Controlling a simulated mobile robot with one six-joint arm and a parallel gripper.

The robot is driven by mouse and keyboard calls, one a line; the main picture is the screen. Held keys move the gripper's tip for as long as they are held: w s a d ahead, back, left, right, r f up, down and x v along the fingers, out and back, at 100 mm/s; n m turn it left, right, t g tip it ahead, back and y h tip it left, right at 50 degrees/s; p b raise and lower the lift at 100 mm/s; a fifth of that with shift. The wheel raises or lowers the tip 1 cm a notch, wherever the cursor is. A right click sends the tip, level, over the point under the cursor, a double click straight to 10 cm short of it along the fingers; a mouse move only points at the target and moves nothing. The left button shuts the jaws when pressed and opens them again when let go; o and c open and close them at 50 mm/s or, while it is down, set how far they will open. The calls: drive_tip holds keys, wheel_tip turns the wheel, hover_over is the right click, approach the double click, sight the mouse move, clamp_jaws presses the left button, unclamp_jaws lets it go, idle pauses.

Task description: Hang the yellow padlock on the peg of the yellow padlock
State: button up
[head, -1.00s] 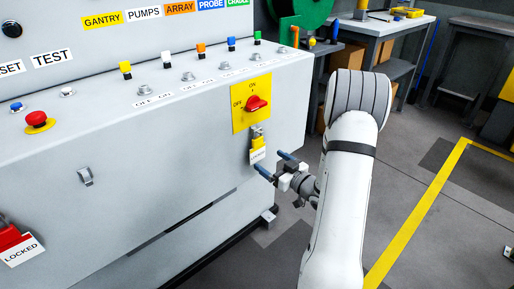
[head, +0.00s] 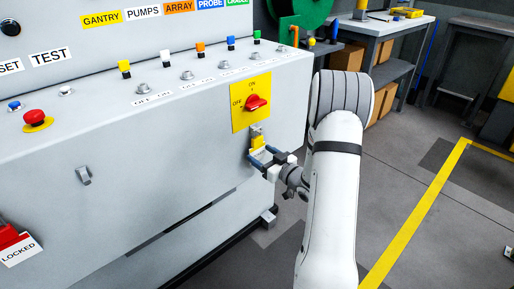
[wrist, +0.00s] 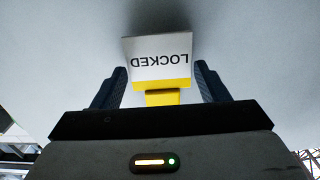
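The yellow padlock (head: 257,142) hangs from a metal hasp (head: 256,131) below the red rotary switch on the machine's front. In the wrist view the yellow padlock (wrist: 162,98) shows with its white LOCKED tag (wrist: 160,58) upside down. My gripper (head: 262,158) is at the padlock, just in front of the panel. In the wrist view my gripper (wrist: 160,85) is open, one finger on each side of the padlock, with gaps visible. A small metal bracket or hook (head: 84,176) on the panel at left is empty; I cannot tell whether it is the yellow padlock's peg.
The red switch (head: 257,103) on its yellow plate sits just above the padlock. A red padlock (head: 10,237) with a LOCKED tag hangs at far left. Buttons line the sloped console above. Open floor lies to the right; a workbench (head: 390,27) stands behind.

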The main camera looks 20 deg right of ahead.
drive_tip(key=c, duration=0.5)
drive_tip(key=shift+o, duration=0.2)
drive_tip(key=shift+r+p, duration=0.3)
drive_tip(key=shift+r, duration=0.4)
drive_tip(key=shift+d, duration=0.1)
drive_tip(key=shift+b+v, duration=0.35)
drive_tip(key=shift+v, duration=1.3)
drive_tip(key=shift+s, duration=0.15)
drive_tip(key=shift+v, duration=1.7)
